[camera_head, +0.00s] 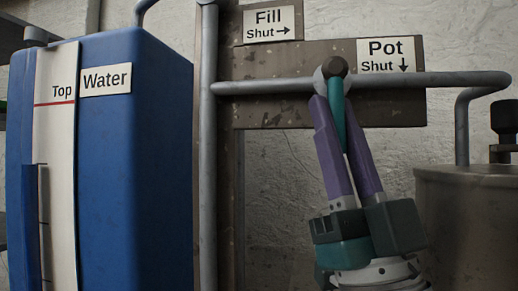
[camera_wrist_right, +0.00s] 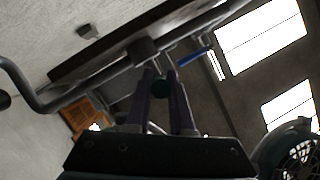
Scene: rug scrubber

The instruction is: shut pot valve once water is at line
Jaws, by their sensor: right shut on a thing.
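The pot valve (camera_head: 334,67) is on the pipe, beside the "Pot Shut" sign (camera_head: 390,55), whose arrow points down. Its teal lever (camera_head: 337,105) hangs roughly straight down. My right gripper (camera_head: 334,103) comes up from below, its purple fingers shut on the lever from both sides; it also shows in the wrist view (camera_wrist_right: 160,82). The blue water tank (camera_head: 150,170) stands at the left. Its white gauge strip (camera_head: 60,140) has a red line (camera_head: 54,103) at "Top". I cannot clearly make out the water level. My left gripper is out of view.
A "Fill Shut" sign (camera_head: 270,22) with a right-pointing arrow is above. A blue lever (camera_wrist_right: 194,56) shows farther along the piping in the wrist view. The grey pot (camera_head: 468,225) stands at the right, under the bent pipe (camera_head: 462,125).

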